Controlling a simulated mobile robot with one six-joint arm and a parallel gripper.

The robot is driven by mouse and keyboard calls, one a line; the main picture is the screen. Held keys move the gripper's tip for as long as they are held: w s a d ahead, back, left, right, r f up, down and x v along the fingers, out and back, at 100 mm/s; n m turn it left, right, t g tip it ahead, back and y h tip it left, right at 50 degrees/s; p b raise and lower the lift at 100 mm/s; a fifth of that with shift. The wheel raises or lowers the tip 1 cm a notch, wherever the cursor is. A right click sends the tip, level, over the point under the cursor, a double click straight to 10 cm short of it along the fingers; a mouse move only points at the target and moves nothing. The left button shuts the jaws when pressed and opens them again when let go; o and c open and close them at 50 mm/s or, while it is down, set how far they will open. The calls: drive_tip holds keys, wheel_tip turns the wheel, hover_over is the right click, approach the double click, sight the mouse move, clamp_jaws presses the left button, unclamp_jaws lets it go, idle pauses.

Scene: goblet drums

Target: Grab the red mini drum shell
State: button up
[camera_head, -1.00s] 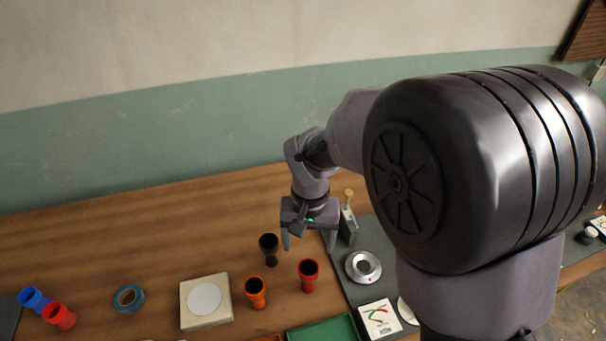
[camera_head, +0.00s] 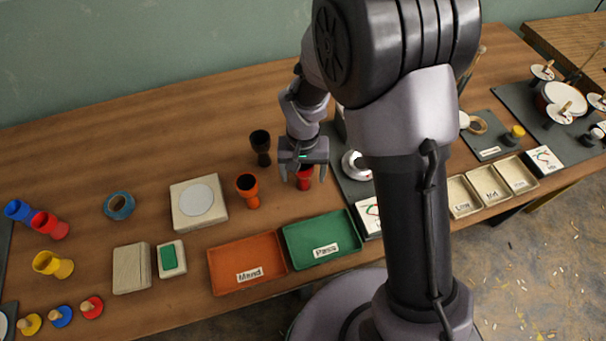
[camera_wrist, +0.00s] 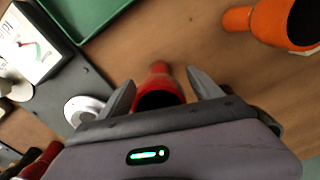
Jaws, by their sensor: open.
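The red mini drum shell (camera_head: 304,182) stands upright on the wooden table, partly hidden by my gripper in the head view. In the wrist view the red shell (camera_wrist: 159,88) shows between the two fingers, with its dark open mouth partly cut off by the gripper body. My gripper (camera_head: 303,174) is open above and around the shell, one finger on each side. In the wrist view the gripper (camera_wrist: 160,80) shows gaps beside the shell, narrow on the left. Another red shell (camera_head: 50,225) lies at the far left beside a blue one (camera_head: 18,210).
An orange shell (camera_head: 248,192) and a black shell (camera_head: 261,148) stand close to the left. The green Pass tray (camera_head: 340,255) and orange Mend tray (camera_head: 220,285) lie in front.

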drive_tip(key=shift+r, duration=0.15)
drive_tip(key=shift+c, duration=0.6)
drive_tip(key=c, duration=1.3)
